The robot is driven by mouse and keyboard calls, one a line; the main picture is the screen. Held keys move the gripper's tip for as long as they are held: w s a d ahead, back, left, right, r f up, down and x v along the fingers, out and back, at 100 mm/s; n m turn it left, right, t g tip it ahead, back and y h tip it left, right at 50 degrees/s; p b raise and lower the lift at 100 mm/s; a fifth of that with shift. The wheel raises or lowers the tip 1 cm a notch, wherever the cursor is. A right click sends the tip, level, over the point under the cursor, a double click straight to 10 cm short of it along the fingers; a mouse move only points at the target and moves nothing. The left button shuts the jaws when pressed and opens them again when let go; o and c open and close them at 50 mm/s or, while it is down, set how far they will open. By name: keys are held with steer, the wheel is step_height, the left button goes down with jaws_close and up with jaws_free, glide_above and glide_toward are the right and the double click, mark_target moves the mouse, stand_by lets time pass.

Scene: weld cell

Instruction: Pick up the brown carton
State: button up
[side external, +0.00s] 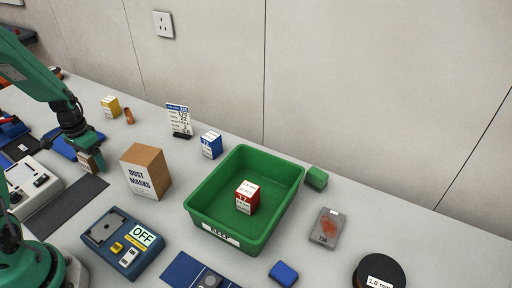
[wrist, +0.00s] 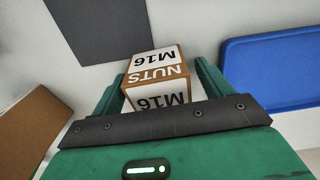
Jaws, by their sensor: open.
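The brown carton (wrist: 157,76) is a small brown and white box marked "NUTS M16". In the wrist view it sits between the two green fingers of my gripper (wrist: 160,72), with a gap showing on the right and the left finger close to its side. In the side external view the brown carton (side external: 90,163) stands on the table directly below my gripper (side external: 86,150), partly covered by it. My gripper is open around the carton. Whether either finger touches it cannot be told.
A larger cardboard "DUST MASKS" box (side external: 146,172) stands close on the right. A green bin (side external: 276,165) holds a red carton (side external: 247,197). A blue carton (side external: 211,145), a yellow carton (side external: 110,106) and a sign (side external: 178,118) stand behind. A dark mat (side external: 66,205) lies in front.

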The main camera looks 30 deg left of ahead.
stand_by(0.3)
steer(key=c, duration=1.4)
steer(key=shift+r, duration=0.15)
steer(key=shift+r, duration=0.75)
steer(key=r, duration=0.1)
steer(key=d+r, duration=0.1)
steer(key=r, duration=0.1)
steer(key=shift+w, duration=0.15)
steer(key=w+d+r, duration=0.1)
steer(key=d+r, duration=0.5)
steer(key=d, duration=0.4)
steer(key=shift+w+d+r, duration=0.15)
steer(key=shift+d+r, duration=0.05)
steer(key=shift+d, duration=0.1)
